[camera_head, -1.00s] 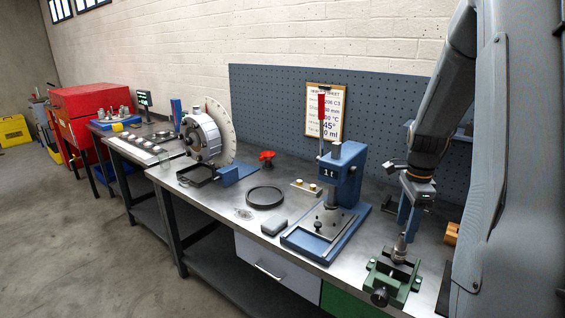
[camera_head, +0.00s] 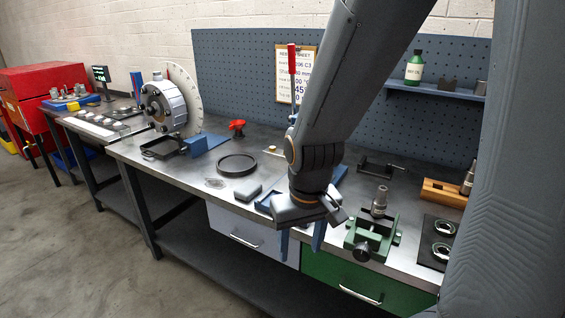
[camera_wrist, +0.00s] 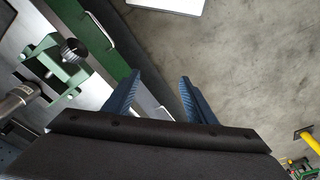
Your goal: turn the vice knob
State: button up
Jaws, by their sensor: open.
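A green vice (camera_head: 372,237) sits near the bench's front edge in the head view, just right of my gripper. Its dark round knob (camera_head: 361,254) faces the front edge. A metal spindle-like part (camera_head: 380,203) stands upright in the vice. In the wrist view the vice (camera_wrist: 50,62) is at the upper left, and its knob (camera_wrist: 73,51) points toward the bench edge. My gripper (camera_head: 301,243) hangs at the bench's front edge, left of the knob and apart from it. In the wrist view its two blue fingers (camera_wrist: 158,88) are spread with nothing between them.
A blue press, mostly hidden by my arm, stands behind the gripper. A wooden block (camera_head: 442,193) and a dark plate with rings (camera_head: 440,240) are right of the vice. A green drawer (camera_head: 345,278) is below. The floor in front (camera_head: 70,245) is clear.

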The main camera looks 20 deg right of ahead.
aim_at(362, 252)
jog(key=z, duration=0.05)
jog(key=i, duration=0.15)
jog(key=z, duration=1.1)
